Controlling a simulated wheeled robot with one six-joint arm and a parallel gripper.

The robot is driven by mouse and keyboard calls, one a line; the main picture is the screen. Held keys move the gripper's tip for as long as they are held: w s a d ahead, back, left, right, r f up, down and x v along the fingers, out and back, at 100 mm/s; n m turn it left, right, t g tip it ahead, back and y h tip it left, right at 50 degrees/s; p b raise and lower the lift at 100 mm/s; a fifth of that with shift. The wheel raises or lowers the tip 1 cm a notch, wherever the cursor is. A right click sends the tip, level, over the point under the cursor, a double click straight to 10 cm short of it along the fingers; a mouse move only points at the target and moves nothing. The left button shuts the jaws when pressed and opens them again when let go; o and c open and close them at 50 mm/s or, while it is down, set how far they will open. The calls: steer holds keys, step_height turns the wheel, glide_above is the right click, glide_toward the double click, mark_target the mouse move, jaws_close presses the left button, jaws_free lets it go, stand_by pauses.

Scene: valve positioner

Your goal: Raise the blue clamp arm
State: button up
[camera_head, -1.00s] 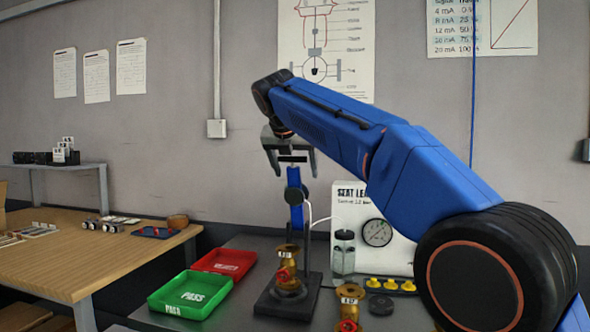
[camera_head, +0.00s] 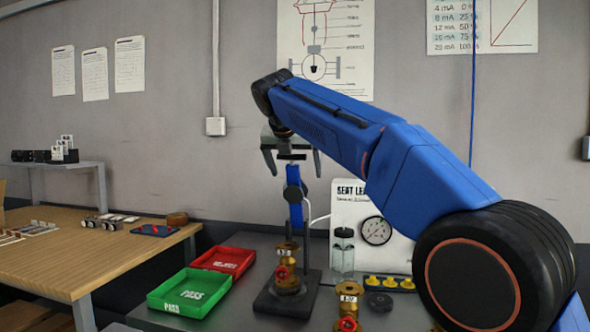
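The blue clamp arm (camera_head: 294,183) stands upright on its fixture, above a dark pivot (camera_head: 291,194). A brass valve (camera_head: 287,268) with a red knob sits below it on the black fixture base (camera_head: 284,301). My gripper (camera_head: 291,165) hangs pointing down at the top of the clamp arm. Its two fingers are spread apart, one on each side of the arm's top end, and it appears not to be squeezing anything. From this view I cannot tell whether the gripper touches the clamp arm.
A green PASS tray (camera_head: 190,308) and a red reject tray (camera_head: 223,271) lie left of the fixture. A second brass valve (camera_head: 347,300), yellow caps (camera_head: 389,282) and a white gauge panel (camera_head: 350,196) are to the right. A wooden table (camera_head: 70,262) stands at left.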

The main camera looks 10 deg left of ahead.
steer(key=v, duration=1.7)
steer(key=shift+s, duration=0.15)
steer(key=shift+r, duration=0.15)
steer(key=shift+c, duration=0.4)
steer(key=c, duration=0.5)
steer(key=shift+s, duration=0.55)
steer(key=c, duration=1)
steer(key=shift+s+a+t, duration=0.15)
steer(key=shift+s+t, duration=0.25)
steer(key=shift+s, duration=0.8)
jaws_close()
steer(key=shift+t, duration=0.5)
steer(key=shift+s+d+f+x, duration=0.1)
steer(key=shift+s+f+x, duration=0.1)
steer(key=shift+x, duration=1.6)
steer(key=shift+s+d+f+x, duration=0.1)
steer(key=shift+f+x, duration=0.1)
steer(key=shift+x, duration=1.6)
steer(key=shift+s+f+x, duration=0.2)
steer(key=shift+x, duration=1.55)
